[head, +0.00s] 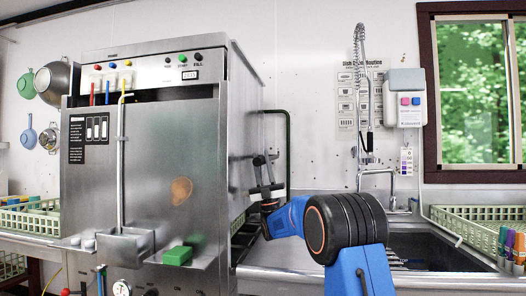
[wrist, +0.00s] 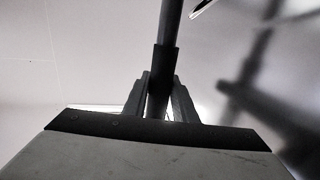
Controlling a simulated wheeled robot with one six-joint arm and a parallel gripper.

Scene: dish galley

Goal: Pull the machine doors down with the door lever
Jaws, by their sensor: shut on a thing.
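The steel dish machine (head: 145,150) stands at left in the head view. Its broad front panel carries a brownish smudge. A dark green bent bar (head: 288,150) shows at its right side. My gripper (head: 265,160) is beside that side of the machine, left of the bar's upright part. In the wrist view, my gripper (wrist: 160,82) is shut around a dark upright bar with a thicker black sleeve (wrist: 160,62), which I take for the door lever. The bar's lower end is hidden behind the gripper body. I cannot tell how far down the doors are.
A sink (head: 430,250) with a spray hose (head: 361,60) lies to the right of my arm. A green rack (head: 490,216) stands by the window. A green block (head: 178,256) sits on the machine's front ledge. A grey dispenser (head: 406,82) hangs on the wall.

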